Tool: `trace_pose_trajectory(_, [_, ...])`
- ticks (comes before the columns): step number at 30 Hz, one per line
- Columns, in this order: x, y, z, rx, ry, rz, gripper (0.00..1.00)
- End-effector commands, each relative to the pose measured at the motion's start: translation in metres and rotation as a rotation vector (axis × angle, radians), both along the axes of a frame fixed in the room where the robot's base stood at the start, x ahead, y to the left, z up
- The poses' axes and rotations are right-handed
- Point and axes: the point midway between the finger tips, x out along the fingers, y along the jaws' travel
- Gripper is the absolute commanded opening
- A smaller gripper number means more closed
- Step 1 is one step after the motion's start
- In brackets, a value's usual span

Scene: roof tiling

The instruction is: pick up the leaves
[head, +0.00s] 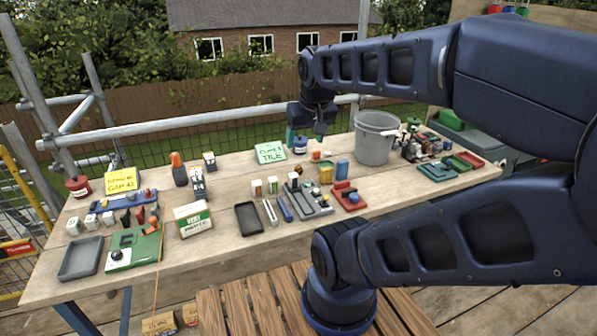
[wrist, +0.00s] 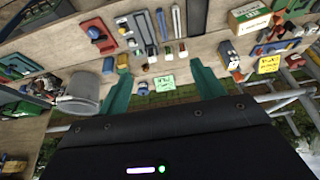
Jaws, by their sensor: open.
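I cannot make out any leaves for certain in either view. Foliage shows only on the bushes (head: 70,45) behind the fence. My gripper (head: 320,134) hangs above the back of the workbench, left of the grey bucket (head: 376,148). In the wrist view its two teal fingers stand wide apart, and the gripper (wrist: 160,72) is open with nothing held between them. The green note card (head: 270,153) lies on the bench left of the gripper; in the wrist view the card (wrist: 163,82) shows between the fingers. The bucket's inside is mostly hidden.
The wooden bench (head: 240,255) carries many small items: a yellow card (head: 121,180), a white and green box (head: 192,219), a dark tray (head: 249,218), a grey tray (head: 80,258) and a red holder (head: 347,197). Scaffold rails (head: 210,124) run behind. Bare wood shows along the front.

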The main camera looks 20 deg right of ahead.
Motion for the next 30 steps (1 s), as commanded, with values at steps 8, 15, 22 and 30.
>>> trace_pose_trajectory(8, [0.025,-0.007,0.001,-0.065,0.03,0.071,0.67])
trace_pose_trajectory(15, [0.078,-0.021,-0.004,-0.198,0.094,0.242,0.67])
trace_pose_trajectory(22, [0.131,-0.035,-0.016,-0.315,0.164,0.419,0.67])
trace_pose_trajectory(30, [0.195,-0.051,-0.043,-0.433,0.253,0.643,0.67])
